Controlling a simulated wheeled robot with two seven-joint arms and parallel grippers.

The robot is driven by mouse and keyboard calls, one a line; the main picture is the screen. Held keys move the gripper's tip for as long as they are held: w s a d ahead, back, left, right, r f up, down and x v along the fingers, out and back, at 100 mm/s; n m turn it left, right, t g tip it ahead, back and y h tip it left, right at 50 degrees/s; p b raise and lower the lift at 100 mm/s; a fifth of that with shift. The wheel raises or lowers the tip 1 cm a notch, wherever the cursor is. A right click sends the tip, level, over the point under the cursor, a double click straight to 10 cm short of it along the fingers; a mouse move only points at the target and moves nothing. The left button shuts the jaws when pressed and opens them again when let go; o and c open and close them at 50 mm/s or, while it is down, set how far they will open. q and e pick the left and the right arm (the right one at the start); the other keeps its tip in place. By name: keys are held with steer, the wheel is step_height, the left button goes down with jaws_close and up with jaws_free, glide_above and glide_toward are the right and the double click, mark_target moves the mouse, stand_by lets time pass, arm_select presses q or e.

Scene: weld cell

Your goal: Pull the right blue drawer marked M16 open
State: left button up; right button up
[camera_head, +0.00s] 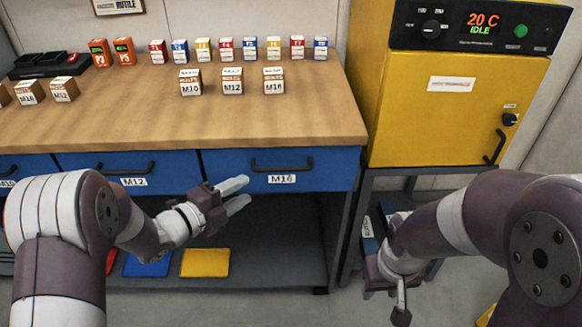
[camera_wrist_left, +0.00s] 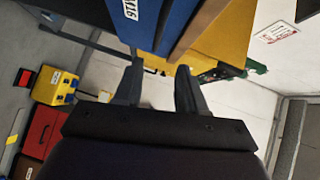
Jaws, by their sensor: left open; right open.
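The right blue drawer (camera_head: 325,172), marked M16, is shut under the wooden bench top. Its dark bar handle (camera_head: 282,166) sits above the white M16 label (camera_head: 282,179). My left gripper (camera_head: 242,192) is open and empty, in front of the drawer's lower left part, left of and below the handle and apart from it. My right gripper (camera_head: 386,292) is open and empty at lower right, away from the drawer.
The M12 drawer (camera_head: 75,161) is shut to the left. Small labelled boxes (camera_head: 232,82) stand on the bench top (camera_head: 225,125). A yellow oven (camera_head: 430,100) stands on a stand at right.

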mark_target(279, 171)
arm_select(q)
steer(key=b+x, duration=0.1)
steer(key=x, duration=1.1)
steer(key=shift+w+d+f, duration=0.15)
steer(key=shift+w+f, duration=0.05)
jaws_close()
